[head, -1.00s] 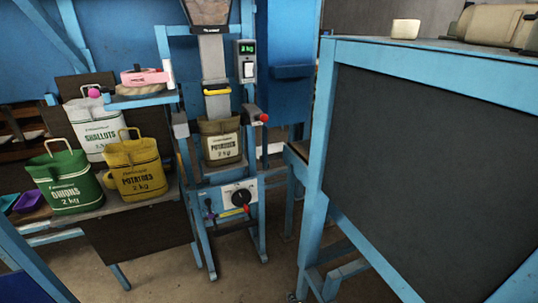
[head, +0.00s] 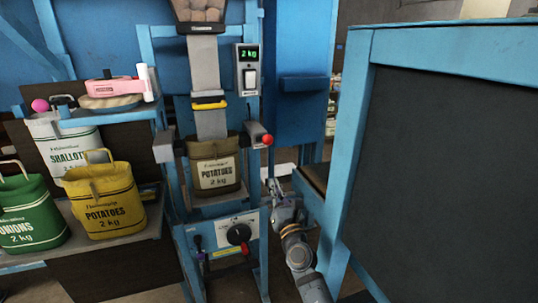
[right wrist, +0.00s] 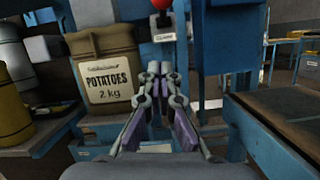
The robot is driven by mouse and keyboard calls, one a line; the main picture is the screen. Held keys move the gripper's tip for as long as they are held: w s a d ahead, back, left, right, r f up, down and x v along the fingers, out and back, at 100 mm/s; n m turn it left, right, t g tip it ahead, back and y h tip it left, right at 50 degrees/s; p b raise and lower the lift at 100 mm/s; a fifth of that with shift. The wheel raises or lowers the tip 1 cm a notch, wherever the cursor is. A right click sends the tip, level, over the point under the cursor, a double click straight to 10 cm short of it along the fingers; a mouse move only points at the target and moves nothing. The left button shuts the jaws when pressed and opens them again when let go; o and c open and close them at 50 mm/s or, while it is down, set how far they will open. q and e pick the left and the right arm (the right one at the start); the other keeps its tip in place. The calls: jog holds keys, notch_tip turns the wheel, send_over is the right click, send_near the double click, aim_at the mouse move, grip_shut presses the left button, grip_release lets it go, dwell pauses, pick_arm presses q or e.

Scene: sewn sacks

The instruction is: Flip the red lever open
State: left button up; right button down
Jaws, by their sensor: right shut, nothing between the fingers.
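A red ball knob (head: 267,139) sits on a grey clamp block to the right of the sack on the blue filling stand. It also shows at the top of the right wrist view (right wrist: 162,5), above a small label plate (right wrist: 163,36). My left gripper is not in view.
The brown potato sack (head: 215,173) hangs under the chute (head: 208,90). Yellow (head: 105,205) and green (head: 30,222) sacks stand on the left bench. A large dark panel in a blue frame (head: 455,160) closes off the right side.

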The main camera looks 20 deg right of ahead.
aim_at(264, 138)
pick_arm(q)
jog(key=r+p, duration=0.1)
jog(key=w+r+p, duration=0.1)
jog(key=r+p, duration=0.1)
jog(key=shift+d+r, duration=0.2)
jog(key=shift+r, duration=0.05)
pick_arm(e)
jog(key=w+r, duration=0.7)
jog(key=w, duration=0.2)
jog(key=shift+w+d, duration=0.2)
jog(key=shift+d, duration=0.15)
jog(key=shift+f, duration=0.15)
